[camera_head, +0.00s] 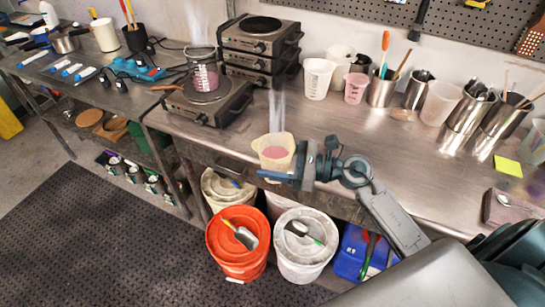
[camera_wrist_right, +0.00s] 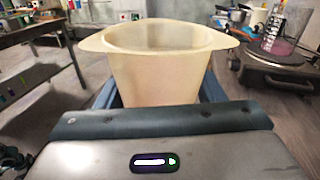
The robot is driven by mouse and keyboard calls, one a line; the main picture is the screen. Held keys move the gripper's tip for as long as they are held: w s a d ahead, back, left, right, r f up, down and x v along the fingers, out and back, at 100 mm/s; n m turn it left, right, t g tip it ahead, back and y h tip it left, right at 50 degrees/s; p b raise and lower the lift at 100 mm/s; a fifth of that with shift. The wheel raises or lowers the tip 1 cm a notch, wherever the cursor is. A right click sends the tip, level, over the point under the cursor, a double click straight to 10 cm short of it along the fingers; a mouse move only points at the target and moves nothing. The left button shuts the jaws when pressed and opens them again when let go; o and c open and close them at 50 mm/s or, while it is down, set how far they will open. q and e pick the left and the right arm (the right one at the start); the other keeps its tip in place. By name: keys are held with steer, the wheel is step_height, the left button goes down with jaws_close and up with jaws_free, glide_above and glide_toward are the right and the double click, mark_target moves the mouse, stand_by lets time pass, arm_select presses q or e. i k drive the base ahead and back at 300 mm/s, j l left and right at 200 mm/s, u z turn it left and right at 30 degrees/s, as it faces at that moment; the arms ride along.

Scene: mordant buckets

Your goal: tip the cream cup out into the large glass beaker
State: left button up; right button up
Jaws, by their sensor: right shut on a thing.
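The cream cup (camera_head: 273,147) is held roughly upright at the front edge of the steel bench, with pink contents showing inside and a pale steam-like column above it. My right gripper (camera_head: 276,175) is shut on the cup; its fingers lie on either side of it in the wrist view, where the cream cup (camera_wrist_right: 158,70) fills the middle. The large glass beaker (camera_head: 205,78) holds pink liquid and stands on a hot plate, behind and left of the cup. The beaker also shows at the wrist view's upper right (camera_wrist_right: 278,28). My left gripper is not in view.
The beaker's hot plate (camera_head: 205,103) has a wooden-handled tool beside it. Stacked hot plates (camera_head: 258,45) stand behind. White cups (camera_head: 318,78) and steel containers (camera_head: 381,90) line the back right. Lidded buckets (camera_head: 239,243) stand below the bench edge. Bench right of the cup is mostly clear.

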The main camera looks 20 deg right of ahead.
mark_target(203, 67)
steer(key=i+j+z, duration=0.1)
steer(key=i+j, duration=0.3)
steer(key=j, duration=0.2)
steer(key=i+j+z, duration=0.15)
steer(key=j, duration=0.15)
steer(key=i+j, duration=0.2)
steer(key=j, duration=0.15)
steer(key=i+j+z, duration=0.15)
steer(key=j, duration=0.2)
steer(key=i+j, duration=0.15)
steer(key=j, duration=0.2)
steer(key=i+j+z, duration=0.15)
steer(key=j, duration=0.2)
steer(key=i+j, duration=0.15)
steer(key=j, duration=0.2)
steer(key=z, duration=0.05)
